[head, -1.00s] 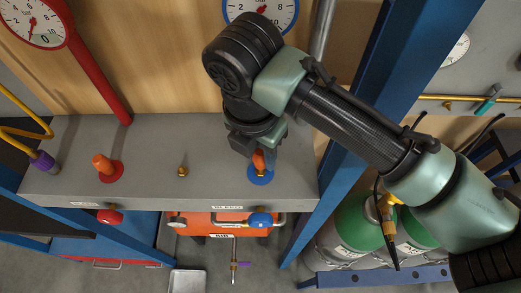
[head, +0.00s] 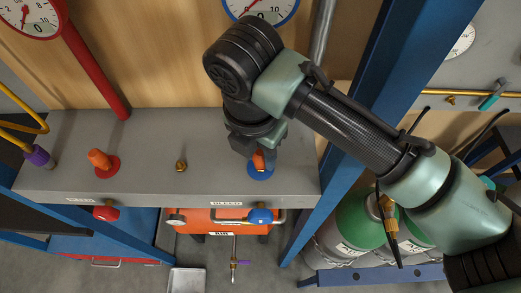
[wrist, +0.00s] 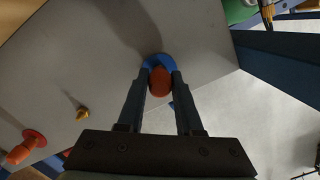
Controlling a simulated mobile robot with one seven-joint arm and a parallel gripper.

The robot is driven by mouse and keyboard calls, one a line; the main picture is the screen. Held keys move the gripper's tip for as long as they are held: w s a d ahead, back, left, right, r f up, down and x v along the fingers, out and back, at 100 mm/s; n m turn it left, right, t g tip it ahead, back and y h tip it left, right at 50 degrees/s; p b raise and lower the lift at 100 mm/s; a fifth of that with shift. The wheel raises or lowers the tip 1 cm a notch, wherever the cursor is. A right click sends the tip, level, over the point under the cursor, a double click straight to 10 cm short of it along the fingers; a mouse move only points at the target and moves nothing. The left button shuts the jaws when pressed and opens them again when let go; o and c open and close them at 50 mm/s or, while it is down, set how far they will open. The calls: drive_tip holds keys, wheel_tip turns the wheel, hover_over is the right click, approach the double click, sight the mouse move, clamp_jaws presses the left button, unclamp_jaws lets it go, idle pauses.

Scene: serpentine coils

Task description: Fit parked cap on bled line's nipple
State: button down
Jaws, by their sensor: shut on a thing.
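My gripper (wrist: 160,78) is shut on an orange cap (wrist: 159,84), one finger on either side. The cap is over the blue disc (head: 261,172) at the right end of the grey bench. In the head view the cap (head: 258,160) shows just below my gripper. The fingers and cap hide whatever stands at the disc's centre, so I cannot tell whether the cap is seated. A bare brass nipple (head: 181,166) stands mid-bench. It also shows in the wrist view (wrist: 83,113). Another orange cap (head: 98,158) stands tilted on a red disc (head: 107,168) to the left.
A purple-ended yellow hose (head: 38,157) is at the bench's left. A red pipe (head: 95,75) and a blue post (head: 365,95) flank the work area. Red (head: 106,213) and blue (head: 261,216) valve knobs are below the front edge. Green cylinders (head: 365,220) stand right.

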drive_tip(key=shift+s+f, duration=0.1)
drive_tip(key=shift+f, duration=0.25)
drive_tip(key=c, duration=0.5)
unclamp_jaws()
drive_tip(key=shift+r, duration=0.15)
wheel_tip(320, 180, up, 13)
drive_tip(key=s+b, duration=0.1)
drive_tip(key=b, duration=0.1)
drive_tip(key=shift+a+f, duration=0.2)
drive_tip(key=shift+a, duration=0.25)
drive_tip(key=shift+a, duration=0.1)
